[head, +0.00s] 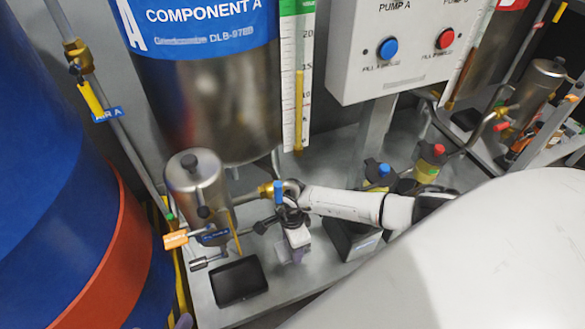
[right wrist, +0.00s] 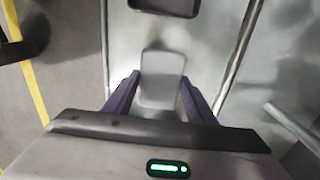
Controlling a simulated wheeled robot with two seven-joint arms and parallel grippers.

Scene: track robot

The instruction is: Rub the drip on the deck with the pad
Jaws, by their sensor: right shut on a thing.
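My right gripper (head: 295,259) is low over the grey metal deck (head: 283,282), below the brass valve. In the right wrist view its purple fingers (right wrist: 160,92) are shut on a pale grey rounded pad (right wrist: 161,78). The pad lies over the deck (right wrist: 215,65); I cannot tell whether it touches it. I cannot make out the drip in either view. A small purple-grey tip (head: 184,321) at the bottom edge of the head view may be my left gripper; its fingers are not readable.
A black shallow tray (head: 238,281) lies on the deck left of my right gripper. A steel pot (head: 197,183) with valves and tags stands behind it. A dark box (head: 352,239) and bottles with blue (head: 380,172) and red (head: 433,153) caps stand to the right.

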